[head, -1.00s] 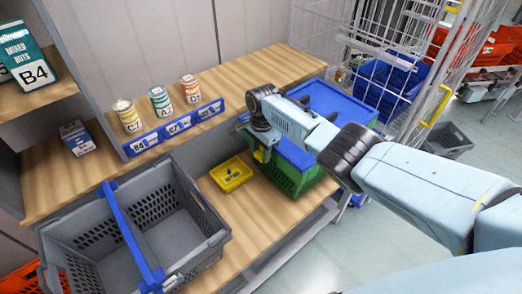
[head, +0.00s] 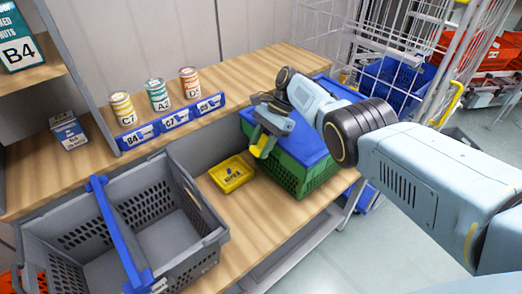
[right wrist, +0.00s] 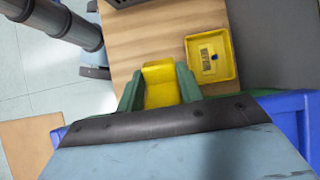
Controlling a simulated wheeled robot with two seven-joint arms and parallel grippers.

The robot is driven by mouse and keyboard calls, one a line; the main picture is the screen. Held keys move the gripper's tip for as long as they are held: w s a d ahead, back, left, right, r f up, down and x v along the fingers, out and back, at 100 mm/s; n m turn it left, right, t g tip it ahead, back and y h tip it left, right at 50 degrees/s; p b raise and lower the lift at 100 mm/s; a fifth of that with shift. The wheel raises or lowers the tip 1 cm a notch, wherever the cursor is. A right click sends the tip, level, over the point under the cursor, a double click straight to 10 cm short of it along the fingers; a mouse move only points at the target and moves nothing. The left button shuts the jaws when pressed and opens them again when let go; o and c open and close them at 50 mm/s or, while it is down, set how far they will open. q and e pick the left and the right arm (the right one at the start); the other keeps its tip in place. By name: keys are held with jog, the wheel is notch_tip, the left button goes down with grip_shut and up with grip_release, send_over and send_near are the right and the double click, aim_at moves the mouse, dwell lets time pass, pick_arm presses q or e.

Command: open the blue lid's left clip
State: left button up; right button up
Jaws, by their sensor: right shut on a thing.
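The blue lid (head: 308,145) lies on the green crate (head: 312,178) at the right end of the wooden bench. My right gripper (head: 262,143) is at the lid's left side, with its fingers pointing down. It is shut on the yellow clip (head: 267,147). In the right wrist view the yellow clip (right wrist: 161,84) fills the gap between the two green fingers of the gripper (right wrist: 160,92). The wrist and fingers hide the clip's hinge and part of the lid's left edge. My left gripper is not in view.
A small yellow tray (head: 231,174) lies close to the left of the crate. A grey tote (head: 180,258) with a blue bar stands at the front left. Several cans stand behind a blue label rail (head: 175,122). A wire cage (head: 330,40) stands behind at the right.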

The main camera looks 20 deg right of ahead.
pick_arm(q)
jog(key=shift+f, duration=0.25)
pick_arm(e)
jog(key=o, duration=1)
